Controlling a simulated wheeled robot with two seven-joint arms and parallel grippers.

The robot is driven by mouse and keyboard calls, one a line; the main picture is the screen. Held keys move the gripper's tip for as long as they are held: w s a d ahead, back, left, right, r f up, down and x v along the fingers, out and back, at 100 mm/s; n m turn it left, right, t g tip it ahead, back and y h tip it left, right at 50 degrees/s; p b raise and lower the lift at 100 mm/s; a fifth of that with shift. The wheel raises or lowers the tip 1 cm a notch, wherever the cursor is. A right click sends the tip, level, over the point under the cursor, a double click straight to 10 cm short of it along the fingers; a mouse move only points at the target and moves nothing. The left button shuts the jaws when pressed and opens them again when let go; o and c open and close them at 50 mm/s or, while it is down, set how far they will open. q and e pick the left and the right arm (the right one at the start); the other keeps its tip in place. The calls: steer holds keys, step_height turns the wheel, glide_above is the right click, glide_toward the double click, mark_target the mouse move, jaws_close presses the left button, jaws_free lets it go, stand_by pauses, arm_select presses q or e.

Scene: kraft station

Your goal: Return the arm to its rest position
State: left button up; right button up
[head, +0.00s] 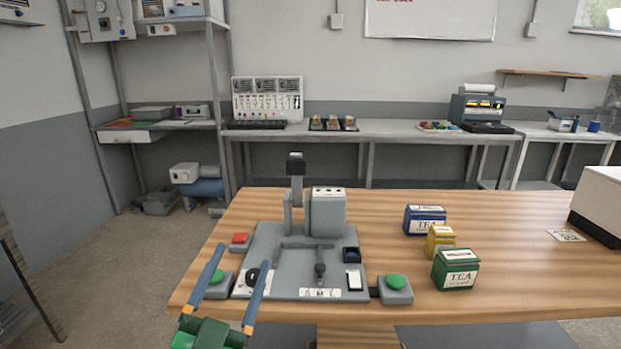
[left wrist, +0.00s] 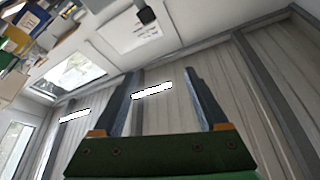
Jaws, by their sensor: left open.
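My left gripper (head: 232,289) is open and empty at the bottom left of the head view, in front of the table's left front corner. Its two blue fingers point up and stand wide apart. In the left wrist view the left gripper (left wrist: 162,104) shows the same open fingers, with nothing between them and the wall and ceiling beyond. In the head view the fingers overlap the left front part of a grey press-like machine (head: 265,262); I cannot tell any contact. My right gripper is not in view.
The wooden table (head: 520,265) holds a blue tea tin (head: 424,221), a yellow tin (head: 440,241) and a green tea tin (head: 456,271). Green buttons (head: 396,283) and a red button (head: 240,239) flank the machine. A white box (head: 598,205) stands at the right. Floor at the left is open.

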arm_select(q)
steer(key=s+a+f+n+g+y, duration=0.3)
steer(key=f+g, duration=0.2)
steer(key=f, duration=0.6)
steer(key=s+a+f+n+g+y, duration=0.25)
steer(key=f+g, duration=0.25)
steer(key=f, duration=0.6)
steer(key=s+f+g+h, duration=0.1)
steer(key=s+f+g, duration=0.85)
steer(key=s, duration=0.65)
step_height(320, 180, down, 17)
steer(key=s+p, duration=0.2)
steer(key=s, duration=0.1)
steer(key=s+a+f+g+p, duration=0.1)
steer(key=s+a+f, duration=0.1)
steer(key=s+f, duration=0.6)
steer(key=s, duration=0.3)
steer(key=shift+s+a+f+m, duration=0.15)
steer(key=shift+a+f+m, duration=0.1)
steer(key=shift+a+m, duration=0.1)
steer(key=shift+g, duration=0.25)
